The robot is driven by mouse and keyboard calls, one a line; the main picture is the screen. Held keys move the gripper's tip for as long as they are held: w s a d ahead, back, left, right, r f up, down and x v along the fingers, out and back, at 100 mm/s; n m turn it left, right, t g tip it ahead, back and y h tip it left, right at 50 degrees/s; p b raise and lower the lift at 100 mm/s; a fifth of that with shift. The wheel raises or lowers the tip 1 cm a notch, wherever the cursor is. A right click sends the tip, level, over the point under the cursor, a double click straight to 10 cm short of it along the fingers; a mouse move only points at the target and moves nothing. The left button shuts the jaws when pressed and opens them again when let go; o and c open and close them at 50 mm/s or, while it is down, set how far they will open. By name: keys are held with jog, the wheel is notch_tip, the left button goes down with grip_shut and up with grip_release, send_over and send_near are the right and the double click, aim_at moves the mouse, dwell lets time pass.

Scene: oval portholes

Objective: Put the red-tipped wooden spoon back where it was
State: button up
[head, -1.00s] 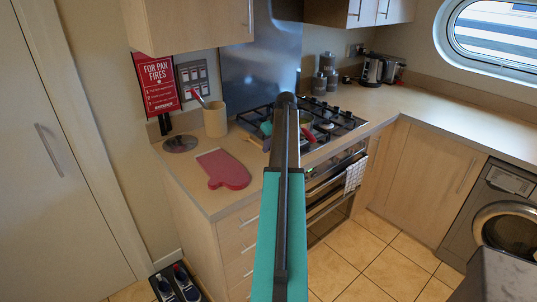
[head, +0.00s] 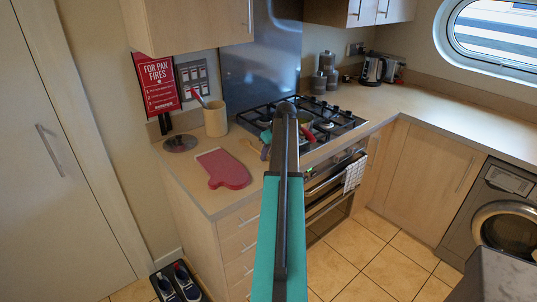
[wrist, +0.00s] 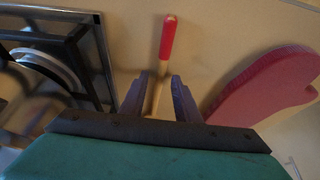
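The red-tipped wooden spoon shows in the wrist view (wrist: 167,40), its red tip pointing up the picture and its pale shaft running down between my fingers. In the head view a bit of pale wood (head: 254,146), apparently part of the spoon, shows on the counter just left of my arm; the red tip is hidden there. My gripper (wrist: 158,88) is open, with purple fingers on either side of the shaft and small gaps showing. A beige crock (head: 215,119) stands at the back left of the counter with a red-handled utensil (head: 201,96) in it.
A red oven mitt (head: 224,169) lies on the counter left of my gripper. The black gas hob (head: 335,122) is close on the right, with a red-handled item partly behind my arm. A cupboard overhangs the back left.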

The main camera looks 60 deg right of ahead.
jog(key=shift+r, duration=0.2)
jog(key=b+v, duration=0.2)
jog(key=v, duration=0.9)
jog(key=shift+s+r, duration=0.2)
jog(key=shift+r, duration=0.15)
dwell(0.8)
